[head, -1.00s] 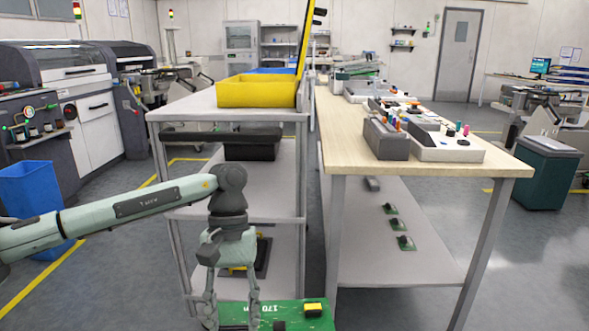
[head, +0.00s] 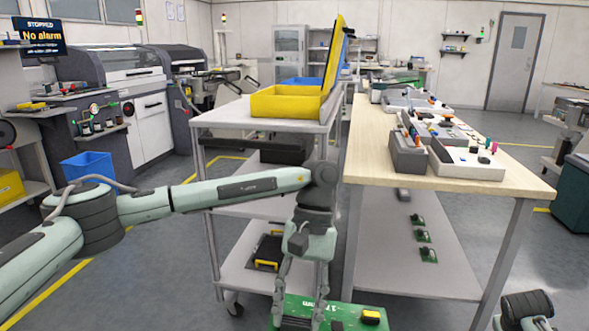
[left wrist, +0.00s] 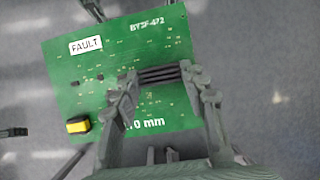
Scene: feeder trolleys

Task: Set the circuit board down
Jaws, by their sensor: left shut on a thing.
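The circuit board (head: 348,312) is green, with a yellow part and dark parts, low in the head view and cut off by the bottom edge. My left gripper (head: 298,316) points down and is shut on the board. In the left wrist view, the board (left wrist: 70,98) carries a white "FAULT" label and a yellow part at its lower left corner. There my left gripper (left wrist: 164,76) has its fingers at a dark ribbed part near the board's right side. Grey floor shows around the board.
A grey trolley (head: 217,117) with a yellow bin (head: 285,105) stands left of a wooden-topped table (head: 470,183). Grey trays (head: 408,160) stand on the table; small green boards (head: 424,237) lie on its lower shelf. A blue bin (head: 88,170) stands at left.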

